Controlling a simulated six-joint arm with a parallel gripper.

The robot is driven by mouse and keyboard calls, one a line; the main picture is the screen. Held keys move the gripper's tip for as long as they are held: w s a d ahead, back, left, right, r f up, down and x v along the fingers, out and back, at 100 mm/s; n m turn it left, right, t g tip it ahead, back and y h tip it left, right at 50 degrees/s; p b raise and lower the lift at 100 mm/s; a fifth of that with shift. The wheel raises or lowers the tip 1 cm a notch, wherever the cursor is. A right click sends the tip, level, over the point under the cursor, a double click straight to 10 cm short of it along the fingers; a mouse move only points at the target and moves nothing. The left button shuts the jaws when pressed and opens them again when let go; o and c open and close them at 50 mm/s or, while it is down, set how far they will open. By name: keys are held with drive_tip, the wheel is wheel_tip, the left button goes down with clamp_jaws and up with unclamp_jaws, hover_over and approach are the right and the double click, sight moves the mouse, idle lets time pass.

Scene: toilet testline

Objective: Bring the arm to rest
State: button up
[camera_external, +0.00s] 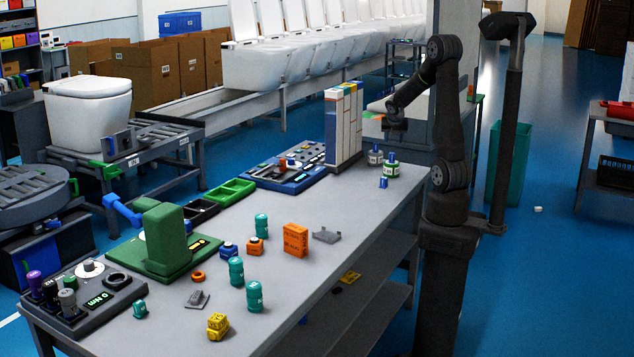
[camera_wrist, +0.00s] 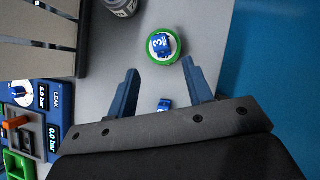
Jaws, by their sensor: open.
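My gripper (camera_wrist: 160,90) is open in the wrist view, with two blue fingers spread apart and nothing held between them. In the external view, my gripper (camera_external: 395,122) hangs at the end of my folded black arm, above the far right part of the table. A white bottle with a green base and blue top (camera_wrist: 163,47) stands beyond the fingertips. It also shows below my gripper in the external view (camera_external: 391,168). A small blue object (camera_wrist: 165,104) lies on the table, seen between the fingers, and shows in the external view (camera_external: 383,183).
A second bottle (camera_external: 375,155) stands beside the green-based one. Tall white boxes (camera_external: 343,125) and a blue panel (camera_external: 290,168) are to the left. Teal cylinders (camera_external: 236,272), an orange box (camera_external: 295,240) and a green fixture (camera_external: 165,240) occupy the near table (camera_external: 345,275).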

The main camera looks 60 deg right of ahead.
sight(392, 153)
drive_tip(key=shift+s+a+r, duration=0.1)
drive_tip(key=shift+a+r, duration=0.1)
drive_tip(key=shift+r, duration=0.05)
drive_tip(key=x, duration=1.2)
drive_tip(key=shift+f, duration=0.25)
drive_tip(key=shift+r, duration=0.15)
